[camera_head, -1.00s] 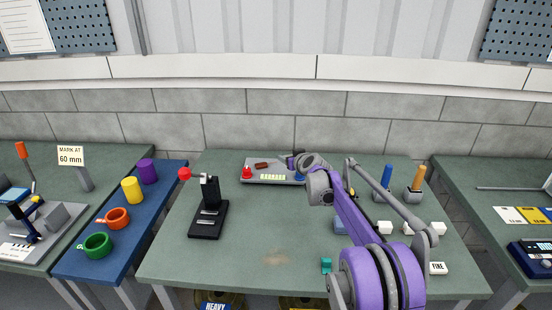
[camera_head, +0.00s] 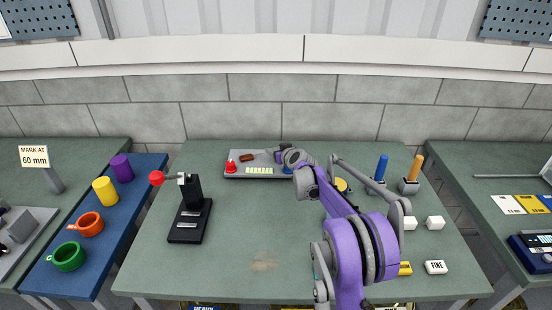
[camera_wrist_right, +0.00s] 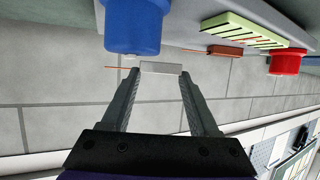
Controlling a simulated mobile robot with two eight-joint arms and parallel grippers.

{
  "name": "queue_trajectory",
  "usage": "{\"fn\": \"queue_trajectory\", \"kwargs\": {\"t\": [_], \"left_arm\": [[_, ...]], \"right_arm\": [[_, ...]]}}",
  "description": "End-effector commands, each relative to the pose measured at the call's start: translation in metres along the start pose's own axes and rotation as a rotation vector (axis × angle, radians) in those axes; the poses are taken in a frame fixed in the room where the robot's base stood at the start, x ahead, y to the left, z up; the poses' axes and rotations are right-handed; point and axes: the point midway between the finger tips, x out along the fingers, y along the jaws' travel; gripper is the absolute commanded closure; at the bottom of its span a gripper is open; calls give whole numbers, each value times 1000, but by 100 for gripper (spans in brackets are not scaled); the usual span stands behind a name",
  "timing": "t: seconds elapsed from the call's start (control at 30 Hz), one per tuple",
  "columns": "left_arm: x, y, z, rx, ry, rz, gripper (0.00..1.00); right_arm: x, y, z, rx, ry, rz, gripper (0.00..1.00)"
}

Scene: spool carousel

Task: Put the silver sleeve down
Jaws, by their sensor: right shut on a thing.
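The silver sleeve (camera_wrist_right: 161,68) is a short pale grey bar lying crosswise between the fingertips of my right gripper (camera_wrist_right: 158,75) in the right wrist view. The gripper is shut on it, with a finger at each end. A thin orange-brown rod or wire shows just left of the sleeve; whether it touches the sleeve I cannot tell. In the head view my right gripper (camera_head: 273,152) is above the back right part of a grey panel, near the blue knob (camera_head: 288,170); the sleeve is too small to make out there. My left gripper is not in view.
The grey panel (camera_head: 232,156) also carries a red button (camera_head: 231,167), a brown piece (camera_head: 247,158) and a yellow-green strip (camera_head: 259,171). A black stand (camera_head: 191,215) with a red ball is at the left.

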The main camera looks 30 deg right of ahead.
Motion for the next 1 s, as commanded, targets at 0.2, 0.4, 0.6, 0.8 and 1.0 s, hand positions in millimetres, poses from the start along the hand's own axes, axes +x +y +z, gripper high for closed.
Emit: {"fn": "queue_trajectory", "kwargs": {"t": [0.2,0.4,0.6,0.8,1.0], "left_arm": [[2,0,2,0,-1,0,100],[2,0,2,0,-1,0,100],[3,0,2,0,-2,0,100],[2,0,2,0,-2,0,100],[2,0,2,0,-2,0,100]], "right_arm": [[12,0,28,0,0,0,100],[13,0,31,0,0,0,100],[14,0,34,0,0,0,37],[14,0,33,0,0,0,9],[14,0,33,0,0,0,9]]}}
